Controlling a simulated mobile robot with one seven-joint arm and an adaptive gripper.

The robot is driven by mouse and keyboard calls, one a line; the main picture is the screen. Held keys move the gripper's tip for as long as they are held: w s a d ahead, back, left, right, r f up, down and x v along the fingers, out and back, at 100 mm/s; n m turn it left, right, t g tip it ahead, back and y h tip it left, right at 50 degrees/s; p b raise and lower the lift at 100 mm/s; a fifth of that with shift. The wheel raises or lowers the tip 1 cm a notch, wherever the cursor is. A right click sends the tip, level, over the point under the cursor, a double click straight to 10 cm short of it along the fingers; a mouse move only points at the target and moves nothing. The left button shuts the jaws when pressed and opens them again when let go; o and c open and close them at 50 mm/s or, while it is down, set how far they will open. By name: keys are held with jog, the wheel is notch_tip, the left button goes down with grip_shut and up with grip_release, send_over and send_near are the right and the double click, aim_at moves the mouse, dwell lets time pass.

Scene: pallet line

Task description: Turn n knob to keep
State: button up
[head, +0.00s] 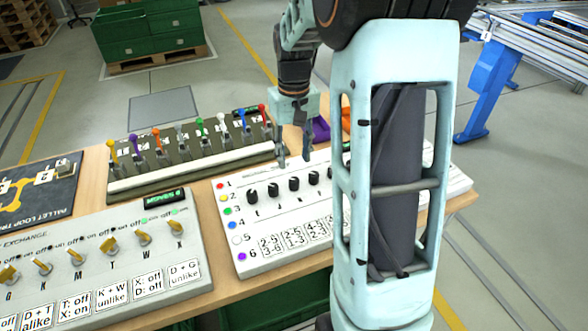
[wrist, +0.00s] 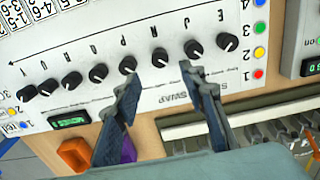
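The white panel (head: 345,215) carries a row of black knobs with letters beside them. In the wrist view the panel appears upside down. The third knob from the right there, which I take as the N knob (wrist: 160,56), lies just past the gap between my fingertips; its letter is too small to be certain. It also shows third from the left in the head view (head: 294,184). I cannot read its setting. My gripper (head: 294,152) is open and empty, above the panel's far edge. The fingers (wrist: 161,88) are apart and no contact with a knob is visible.
A lever panel (head: 190,160) with coloured handles stands behind to the left. A toggle-switch panel (head: 105,260) is at front left. An orange object (wrist: 73,155) and a purple one (wrist: 128,150) lie near my fingers. My arm hides the white panel's right part in the head view.

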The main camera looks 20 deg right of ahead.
notch_tip(320, 180, up, 4)
jog(key=shift+f, duration=0.1)
dwell(0.5)
